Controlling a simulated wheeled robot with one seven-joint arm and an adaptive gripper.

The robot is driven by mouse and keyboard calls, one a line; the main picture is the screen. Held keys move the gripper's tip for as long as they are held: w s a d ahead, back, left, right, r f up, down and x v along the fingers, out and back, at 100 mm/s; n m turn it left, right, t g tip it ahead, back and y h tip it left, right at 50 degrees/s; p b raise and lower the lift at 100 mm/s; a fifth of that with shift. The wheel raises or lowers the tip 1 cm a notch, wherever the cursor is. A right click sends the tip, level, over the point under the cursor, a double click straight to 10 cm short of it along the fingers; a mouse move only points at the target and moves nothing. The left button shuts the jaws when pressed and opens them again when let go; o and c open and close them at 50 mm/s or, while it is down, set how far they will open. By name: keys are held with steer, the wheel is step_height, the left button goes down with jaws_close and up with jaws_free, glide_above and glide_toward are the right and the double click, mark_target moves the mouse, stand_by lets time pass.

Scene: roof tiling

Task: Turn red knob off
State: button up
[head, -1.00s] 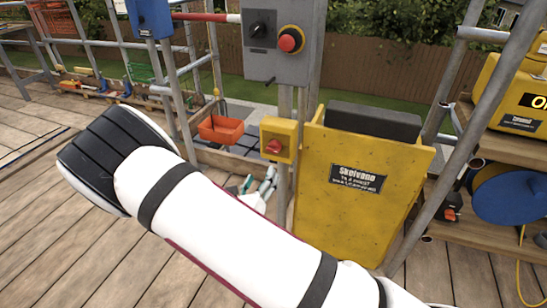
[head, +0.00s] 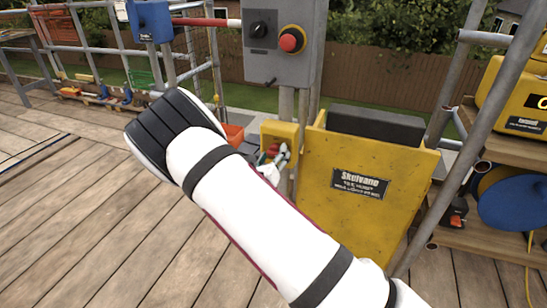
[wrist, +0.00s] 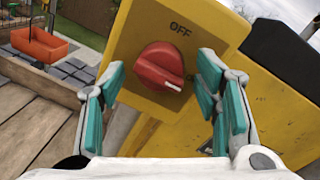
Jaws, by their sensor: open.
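The red knob (wrist: 160,67) sits on the front of a yellow box (wrist: 195,30) in the wrist view, with the word OFF printed above it to the right. A pale line on the knob points down and to the right, away from OFF. My gripper (wrist: 157,85) is open, its teal-padded fingers on either side of the knob's lower part in the picture; I cannot tell whether they touch it. In the head view the yellow box (head: 280,131) is on a post, and my gripper (head: 275,156) is in front of it, hiding most of the knob.
A grey control box (head: 283,45) with a black switch and a red button is above the yellow box. An orange tray (wrist: 38,44) lies left. Wooden decking is open at left.

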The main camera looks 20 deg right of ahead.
steer(key=c, duration=1.1)
steer(key=shift+n+p, duration=0.4)
steer(key=shift+p, duration=0.1)
steer(key=n+p, duration=0.2)
steer(key=p, duration=0.1)
steer(key=shift+s+d+r+n, duration=0.1)
steer(key=shift+r+n, duration=0.1)
steer(key=shift+n, duration=0.1)
steer(key=n+p, duration=0.3)
steer(key=n, duration=0.2)
steer(key=shift+g+p, duration=0.35)
steer(key=shift+g, duration=0.05)
steer(key=n+p, duration=0.1)
steer(key=n, duration=0.3)
steer(key=shift+r+g, duration=0.1)
steer(key=shift+g, duration=0.2)
steer(key=shift+r+n+h, duration=0.1)
steer(key=shift+n+h, duration=0.3)
steer(key=shift+n, duration=1.8)
steer(key=shift+w, duration=0.2)
